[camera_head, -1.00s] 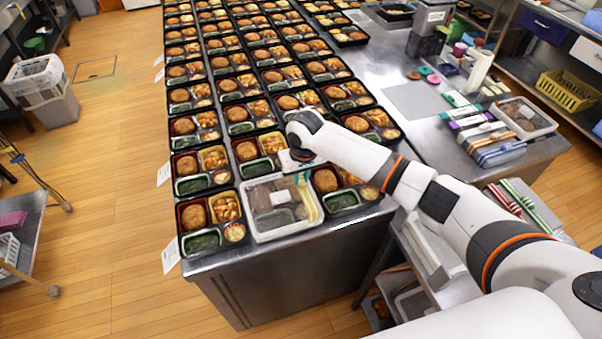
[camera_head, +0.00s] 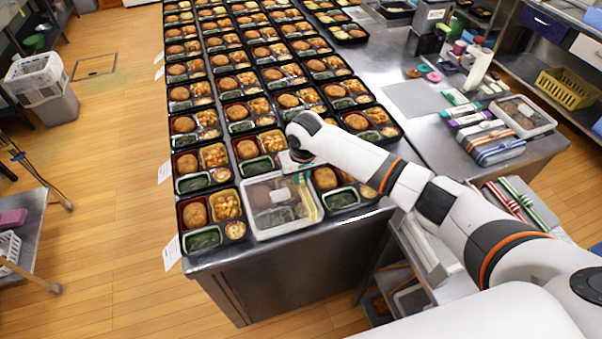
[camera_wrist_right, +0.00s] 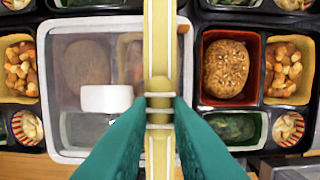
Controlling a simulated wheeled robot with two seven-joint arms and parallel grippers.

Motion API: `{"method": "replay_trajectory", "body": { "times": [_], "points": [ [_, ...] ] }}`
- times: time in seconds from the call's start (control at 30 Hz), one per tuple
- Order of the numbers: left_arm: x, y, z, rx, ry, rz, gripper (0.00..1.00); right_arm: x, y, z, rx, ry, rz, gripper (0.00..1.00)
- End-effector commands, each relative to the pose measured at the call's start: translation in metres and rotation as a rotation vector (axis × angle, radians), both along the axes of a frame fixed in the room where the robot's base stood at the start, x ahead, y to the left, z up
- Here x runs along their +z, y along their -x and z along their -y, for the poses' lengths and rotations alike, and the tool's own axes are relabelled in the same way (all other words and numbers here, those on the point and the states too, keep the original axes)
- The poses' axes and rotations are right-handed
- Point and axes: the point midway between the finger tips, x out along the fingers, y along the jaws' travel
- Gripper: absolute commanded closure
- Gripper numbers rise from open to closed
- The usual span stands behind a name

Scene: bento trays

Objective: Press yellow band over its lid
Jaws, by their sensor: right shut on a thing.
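The yellow band (camera_wrist_right: 160,50) is a long pale-yellow strip with white edges, running up the middle of the right wrist view. My right gripper (camera_wrist_right: 160,104) has its teal fingers closed on the band. The band lies over the right part of a translucent lid (camera_wrist_right: 80,62) on a white-rimmed bento tray; I cannot tell whether it touches the lid. In the head view the band (camera_head: 310,199) shows at the right side of the lid (camera_head: 262,194). My white right arm hides the gripper there. My left gripper is out of view.
Open black bento trays (camera_head: 205,240) stand close on both sides and behind in long rows. A white block (camera_wrist_right: 107,98) shows over the lid. The steel counter (camera_head: 415,98) at right holds bundled strips (camera_head: 490,140) and a clear tray (camera_head: 522,117).

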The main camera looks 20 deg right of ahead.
Motion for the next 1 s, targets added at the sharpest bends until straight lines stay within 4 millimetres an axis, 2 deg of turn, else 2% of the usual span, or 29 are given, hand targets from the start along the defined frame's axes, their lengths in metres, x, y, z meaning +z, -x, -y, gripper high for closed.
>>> {"method": "replay_trajectory", "body": {
  "times": [0.43, 1.0],
  "points": [
    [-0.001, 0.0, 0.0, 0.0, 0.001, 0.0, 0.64, -0.002, 0.0, 0.0, 0.0, 0.0, 0.0, 1.0],
    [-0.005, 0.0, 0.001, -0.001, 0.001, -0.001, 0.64, -0.019, 0.0, 0.0, 0.0, -0.001, 0.0, 1.0]
  ]
}}
